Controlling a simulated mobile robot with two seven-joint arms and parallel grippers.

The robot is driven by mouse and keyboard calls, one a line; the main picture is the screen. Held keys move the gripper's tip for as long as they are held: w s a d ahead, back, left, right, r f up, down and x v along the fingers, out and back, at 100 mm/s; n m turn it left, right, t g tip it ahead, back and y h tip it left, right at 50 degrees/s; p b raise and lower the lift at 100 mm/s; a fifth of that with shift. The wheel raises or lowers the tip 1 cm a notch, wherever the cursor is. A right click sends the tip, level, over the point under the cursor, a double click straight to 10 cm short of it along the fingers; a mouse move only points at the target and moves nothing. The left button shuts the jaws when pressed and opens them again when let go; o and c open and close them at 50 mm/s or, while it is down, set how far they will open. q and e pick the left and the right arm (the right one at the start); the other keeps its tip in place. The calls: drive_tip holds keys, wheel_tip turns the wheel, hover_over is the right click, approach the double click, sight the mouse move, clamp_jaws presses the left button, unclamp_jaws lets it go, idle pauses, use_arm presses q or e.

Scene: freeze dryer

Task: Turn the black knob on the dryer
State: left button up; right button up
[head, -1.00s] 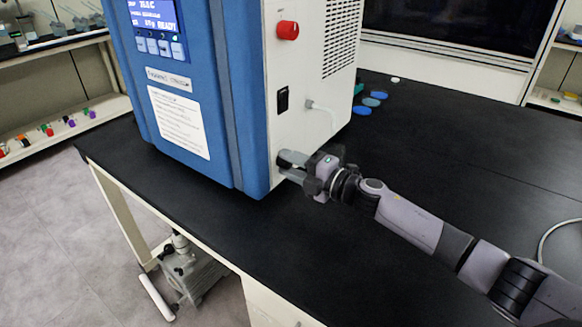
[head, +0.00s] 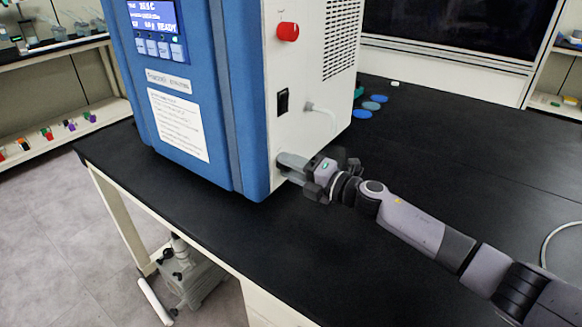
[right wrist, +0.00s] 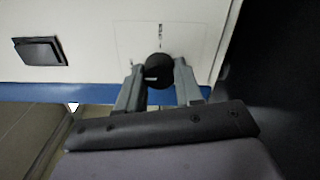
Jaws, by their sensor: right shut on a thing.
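The blue and white dryer (head: 210,95) stands on the black table, with its white side panel facing right. My right gripper (head: 283,167) is at the lower front part of the panel. In the right wrist view its fingers (right wrist: 159,82) are on either side of the knob and shut on it. In the head view the knob is hidden by the fingers. My left gripper is not in view.
Blue discs (head: 364,113) lie on the table (head: 430,150) behind. The table's right part is mostly clear.

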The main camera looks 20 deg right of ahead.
drive_tip(key=o, duration=1)
drive_tip(key=shift+o, duration=0.2)
drive_tip(key=v, duration=0.7)
drive_tip(key=shift+s+d, duration=0.1)
